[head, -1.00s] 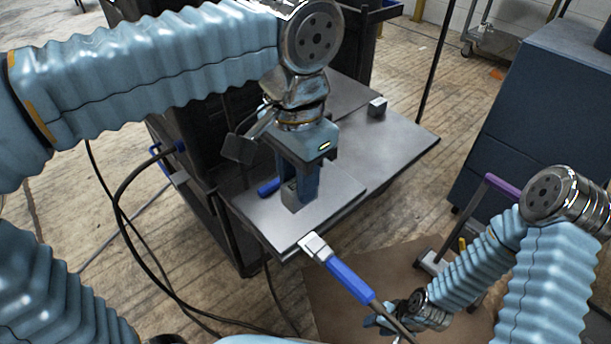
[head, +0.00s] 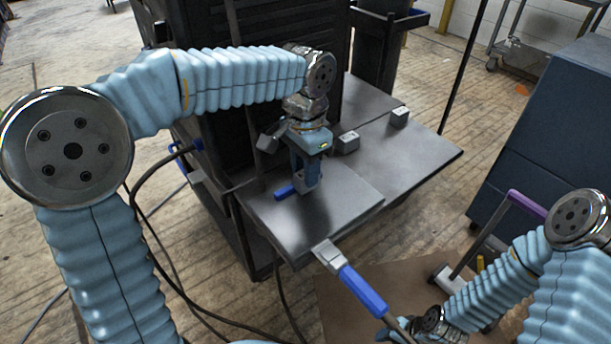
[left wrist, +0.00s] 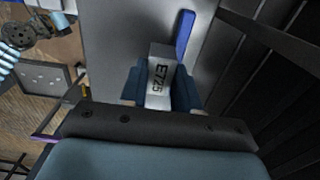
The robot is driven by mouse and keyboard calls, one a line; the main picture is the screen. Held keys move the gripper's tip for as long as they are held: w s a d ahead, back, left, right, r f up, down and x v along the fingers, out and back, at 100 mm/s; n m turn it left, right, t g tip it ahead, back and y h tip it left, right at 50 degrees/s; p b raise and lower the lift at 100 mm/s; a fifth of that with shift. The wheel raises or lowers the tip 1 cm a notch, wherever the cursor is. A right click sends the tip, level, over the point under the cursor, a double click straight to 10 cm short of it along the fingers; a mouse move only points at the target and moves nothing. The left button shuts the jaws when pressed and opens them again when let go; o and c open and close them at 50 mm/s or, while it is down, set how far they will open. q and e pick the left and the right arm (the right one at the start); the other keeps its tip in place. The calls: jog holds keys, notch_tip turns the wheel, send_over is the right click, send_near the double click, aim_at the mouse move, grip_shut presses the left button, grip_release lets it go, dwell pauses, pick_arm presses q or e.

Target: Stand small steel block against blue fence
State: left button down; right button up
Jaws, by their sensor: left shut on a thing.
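My left gripper (head: 306,180) is shut on a small steel block, low over the near metal plate (head: 335,205). In the left wrist view the block (left wrist: 160,75), marked E725, sits between the two blue fingers (left wrist: 160,90). The blue fence (head: 284,192) is a short bar on the plate, just left of the fingers. In the left wrist view the fence (left wrist: 185,33) lies close by the block's far right corner; I cannot tell if they touch. The block's underside is hidden. My right gripper (head: 390,328) is at the bottom, its fingers unclear.
Two other steel blocks stand farther back, one (head: 348,142) near the left gripper and one (head: 399,117) near the far edge. A blue-handled grey piece (head: 358,287) is at the plate's front edge. A dark cabinet is behind; the plate's front right is clear.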

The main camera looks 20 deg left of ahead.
pick_arm(q)
jog(key=shift+f, duration=0.95)
jog(key=c, duration=0.8)
grip_release()
jog(key=shift+s+f, duration=0.1)
jog(key=shift+f, duration=0.05)
jog(key=shift+r, duration=0.25)
notch_tip(320, 180, up, 12)
jog(key=p, duration=0.2)
jog(key=shift+f, duration=0.1)
